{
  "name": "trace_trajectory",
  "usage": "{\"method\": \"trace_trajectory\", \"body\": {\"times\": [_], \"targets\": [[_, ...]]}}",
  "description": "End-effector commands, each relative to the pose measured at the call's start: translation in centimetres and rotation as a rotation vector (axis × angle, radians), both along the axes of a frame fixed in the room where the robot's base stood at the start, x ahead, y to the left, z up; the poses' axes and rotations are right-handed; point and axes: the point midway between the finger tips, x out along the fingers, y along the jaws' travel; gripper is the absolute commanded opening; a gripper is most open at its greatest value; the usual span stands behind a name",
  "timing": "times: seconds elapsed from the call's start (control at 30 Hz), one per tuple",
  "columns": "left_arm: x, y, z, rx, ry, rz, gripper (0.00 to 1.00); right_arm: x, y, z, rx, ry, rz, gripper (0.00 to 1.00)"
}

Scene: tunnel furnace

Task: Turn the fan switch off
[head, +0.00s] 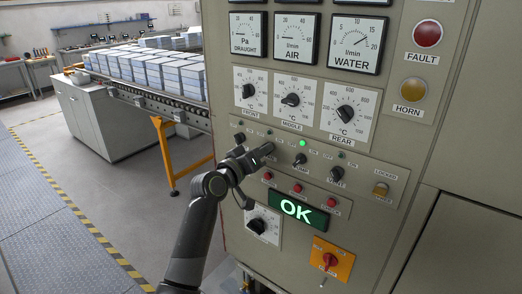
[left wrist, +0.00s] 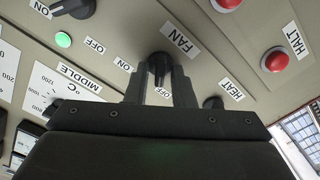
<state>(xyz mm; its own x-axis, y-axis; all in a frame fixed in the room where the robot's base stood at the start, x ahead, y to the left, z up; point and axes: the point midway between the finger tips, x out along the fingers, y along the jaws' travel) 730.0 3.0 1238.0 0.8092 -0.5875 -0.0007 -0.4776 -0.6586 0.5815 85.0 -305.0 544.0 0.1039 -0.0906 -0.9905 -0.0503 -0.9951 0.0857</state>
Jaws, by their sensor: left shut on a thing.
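The fan switch (left wrist: 158,66) is a black rotary knob above its FAN label in the panel's row of switches. In the left wrist view its ON and OFF labels show beside it. My left gripper (left wrist: 159,82) is shut on this knob, one finger on each side. In the head view my left gripper (head: 264,152) reaches the panel from the lower left and covers the fan switch. Which label the knob points to is hard to tell. My right gripper is in neither view.
The pump knob (head: 300,160) and valve knob (head: 337,173) lie to the right, and the heat knob (left wrist: 213,102) is close on the other side. A green lamp (head: 303,143) is lit. Red buttons (head: 300,188) and an OK display (head: 297,210) sit below.

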Motion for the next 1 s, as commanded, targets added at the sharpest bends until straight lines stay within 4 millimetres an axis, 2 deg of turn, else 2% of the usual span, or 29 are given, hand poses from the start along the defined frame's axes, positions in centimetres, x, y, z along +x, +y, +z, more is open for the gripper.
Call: {"method": "trace_trajectory", "body": {"times": [0.37, 0.4, 0.47, 0.8, 1.0], "targets": [[0.0, 0.0, 0.1, -0.006, 0.001, 0.0, 0.0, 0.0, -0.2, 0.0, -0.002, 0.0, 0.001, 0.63], [0.0, 0.0, 0.1, -0.006, 0.001, 0.0, 0.23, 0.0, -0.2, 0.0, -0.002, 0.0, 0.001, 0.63], [0.0, 0.0, 0.1, -0.006, 0.001, 0.0, 0.31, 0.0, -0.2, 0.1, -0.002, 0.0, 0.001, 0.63], [-0.1, 0.1, 0.0, -0.005, 0.002, 0.0, 0.31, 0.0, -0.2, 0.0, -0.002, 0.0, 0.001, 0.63], [-1.4, 1.1, -0.1, -0.006, 0.0, 0.001, 0.31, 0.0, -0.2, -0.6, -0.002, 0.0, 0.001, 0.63]]}}
